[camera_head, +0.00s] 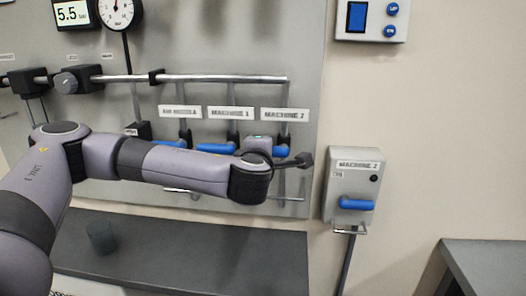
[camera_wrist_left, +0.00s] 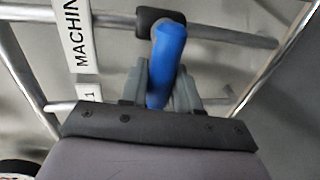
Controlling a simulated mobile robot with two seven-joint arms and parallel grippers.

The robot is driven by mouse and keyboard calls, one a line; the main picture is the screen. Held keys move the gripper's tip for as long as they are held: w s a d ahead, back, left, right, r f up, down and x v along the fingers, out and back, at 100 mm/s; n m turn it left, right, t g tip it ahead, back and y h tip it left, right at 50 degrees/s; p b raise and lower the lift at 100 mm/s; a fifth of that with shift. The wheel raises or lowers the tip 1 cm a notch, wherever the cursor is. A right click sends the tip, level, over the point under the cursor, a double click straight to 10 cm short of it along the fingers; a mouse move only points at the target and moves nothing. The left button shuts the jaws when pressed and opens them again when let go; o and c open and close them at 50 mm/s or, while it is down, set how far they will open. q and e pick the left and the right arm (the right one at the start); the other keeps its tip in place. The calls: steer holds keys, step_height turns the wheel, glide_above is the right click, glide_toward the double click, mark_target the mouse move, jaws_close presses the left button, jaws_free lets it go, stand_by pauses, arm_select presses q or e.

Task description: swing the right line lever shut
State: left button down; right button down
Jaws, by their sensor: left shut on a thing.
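The right line lever is a blue handle (camera_head: 282,150) below the right "MACHINE 2" label (camera_head: 285,114) on the grey panel. In the left wrist view the blue lever (camera_wrist_left: 168,55) runs from its dark valve body (camera_wrist_left: 150,17) down between my fingers, roughly crosswise to its pipe. My left gripper (camera_head: 260,147) reaches across the panel from the left; the wrist view shows its two grey fingers (camera_wrist_left: 161,82) shut on the lever. My forearm and gripper hide part of the lever in the head view. My right gripper is not in view.
Two more blue levers (camera_head: 215,148) (camera_head: 168,144) sit left of it, close to my forearm. A "MACHINE 2" box (camera_head: 352,163) with its own blue handle (camera_head: 357,203) hangs to the right. A dark bench (camera_head: 230,258) lies below, with a dark cup (camera_head: 101,237).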

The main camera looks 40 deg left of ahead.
arm_select(q)
steer(key=c, duration=0.9)
jaws_free()
steer(key=shift+c, duration=0.2)
steer(key=shift+d, duration=0.1)
steer(key=v, duration=0.7)
